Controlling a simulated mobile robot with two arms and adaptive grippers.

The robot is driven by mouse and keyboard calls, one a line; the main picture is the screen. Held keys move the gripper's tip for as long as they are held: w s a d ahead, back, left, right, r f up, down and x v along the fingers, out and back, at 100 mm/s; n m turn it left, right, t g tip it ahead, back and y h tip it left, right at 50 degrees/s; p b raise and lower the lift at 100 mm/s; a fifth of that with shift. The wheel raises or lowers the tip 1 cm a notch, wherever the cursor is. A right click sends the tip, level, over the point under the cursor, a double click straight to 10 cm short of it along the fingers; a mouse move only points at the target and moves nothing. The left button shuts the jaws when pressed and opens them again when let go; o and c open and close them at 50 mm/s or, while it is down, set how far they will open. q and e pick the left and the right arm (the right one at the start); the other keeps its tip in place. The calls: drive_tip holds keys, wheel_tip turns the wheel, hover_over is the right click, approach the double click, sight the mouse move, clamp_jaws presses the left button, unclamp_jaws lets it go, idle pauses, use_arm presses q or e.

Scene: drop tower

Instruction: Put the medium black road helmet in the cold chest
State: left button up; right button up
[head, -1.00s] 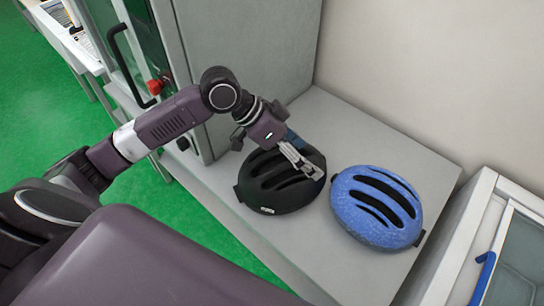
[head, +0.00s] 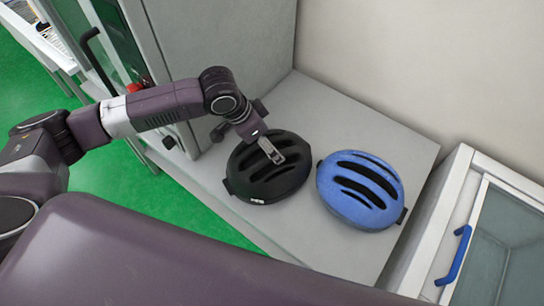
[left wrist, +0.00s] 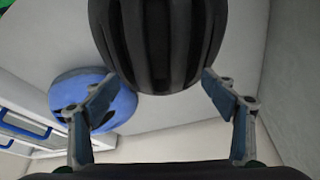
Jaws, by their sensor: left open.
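The black helmet (head: 268,178) lies on the light grey bench, left of the blue helmet. It also fills the top middle of the left wrist view (left wrist: 160,40). My left gripper (head: 275,152) is over the black helmet's upper edge. In the left wrist view the left gripper (left wrist: 157,85) is open, one fingertip on each side of the helmet's near end. I cannot tell whether the fingers touch it. The white chest with a glass lid and a blue handle (head: 455,255) stands at the lower right; its lid looks closed. My right gripper is not in view.
The blue helmet (head: 360,190) lies close to the black one's right; it also shows in the left wrist view (left wrist: 95,97). A tall grey cabinet (head: 220,50) stands left of the bench (head: 345,120). A wall runs behind. The floor is green.

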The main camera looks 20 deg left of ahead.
use_arm(q)
drive_tip(key=shift+x, duration=0.95)
drive_tip(key=shift+c, duration=0.4)
drive_tip(key=c, duration=1.8)
drive_tip(key=shift+w+r, duration=0.1)
drive_tip(key=shift+c, duration=1.3)
drive_tip(key=shift+r, duration=0.1)
